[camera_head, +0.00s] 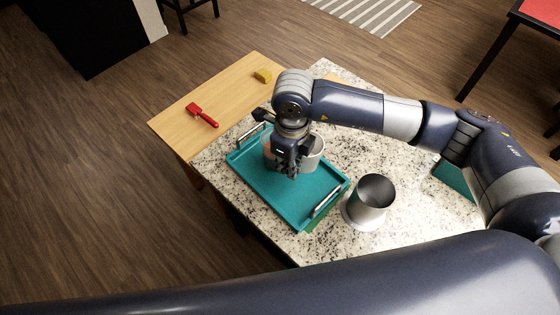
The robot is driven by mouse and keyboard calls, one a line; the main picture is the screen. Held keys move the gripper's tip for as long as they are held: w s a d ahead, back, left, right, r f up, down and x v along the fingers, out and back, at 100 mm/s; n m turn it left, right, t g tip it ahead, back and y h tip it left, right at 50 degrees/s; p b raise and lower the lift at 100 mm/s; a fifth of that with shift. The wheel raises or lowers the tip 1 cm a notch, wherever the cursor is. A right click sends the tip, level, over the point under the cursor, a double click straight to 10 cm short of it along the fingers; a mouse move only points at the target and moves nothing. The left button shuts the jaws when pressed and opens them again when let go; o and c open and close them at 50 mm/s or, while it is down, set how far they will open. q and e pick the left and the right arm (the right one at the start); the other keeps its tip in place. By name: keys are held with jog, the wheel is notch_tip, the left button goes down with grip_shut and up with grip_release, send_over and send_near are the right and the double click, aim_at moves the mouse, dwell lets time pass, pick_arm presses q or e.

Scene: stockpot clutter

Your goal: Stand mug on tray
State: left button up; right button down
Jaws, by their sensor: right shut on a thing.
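A teal tray (262,180) with metal handles lies on the speckled stone counter. My right gripper (287,171) points down over the tray and is shut on a pale grey mug (317,150). The mug looks upright, and the gripper hides much of it. I cannot tell whether its base touches the tray. My left gripper is not in view.
A steel pot (372,194) stands on the counter (400,220), right of the tray. A teal object (455,180) is partly hidden by my right arm.

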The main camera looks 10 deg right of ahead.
jog(key=shift+w+a+f+m+b, duration=0.1)
jog(key=shift+a+f+m+b, duration=0.25)
jog(key=shift+f+m+b, duration=0.8)
jog(key=shift+a+f+m+b, duration=0.1)
jog(key=shift+a+f+m, duration=0.35)
jog(key=shift+f, duration=1.35)
jog(key=shift+w+a+f+m+b, duration=0.1)
jog(key=shift+a+f+m+b, duration=0.2)
jog(key=shift+f+m+b, duration=0.85)
jog(key=shift+f+n+p, duration=0.3)
jog(key=shift+n+p, duration=0.05)
jog(key=shift+p, duration=0.15)
jog(key=shift+f+b, duration=0.5)
jog(key=shift+f, duration=0.05)
jog(key=c, duration=1.7)
grip_release()
jog(key=shift+s, duration=0.1)
jog(key=shift+r, duration=0.15)
